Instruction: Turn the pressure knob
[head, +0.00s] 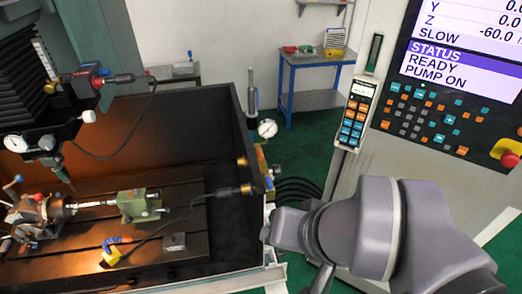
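A round white dial gauge (267,128) sits at the right end of the machine's dark tray wall, beside an upright grey cylinder (252,98). Small brass and yellow fittings (261,160) show just below the gauge. I cannot tell which of these parts, if any, is the pressure knob. My grey arm fills the lower right and reaches left to a point below the gauge, apart from it in the picture. No gripper fingers show, so I cannot see what they are doing.
A dark-walled machine tray (228,222) holds a chuck (32,212) and a green tailstock (138,203). The control panel (450,95) reads READY and PUMP ON; a keypad pendant (355,112) hangs beside it. Dark hoses (298,190) run behind my arm. A blue table (312,100) stands behind.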

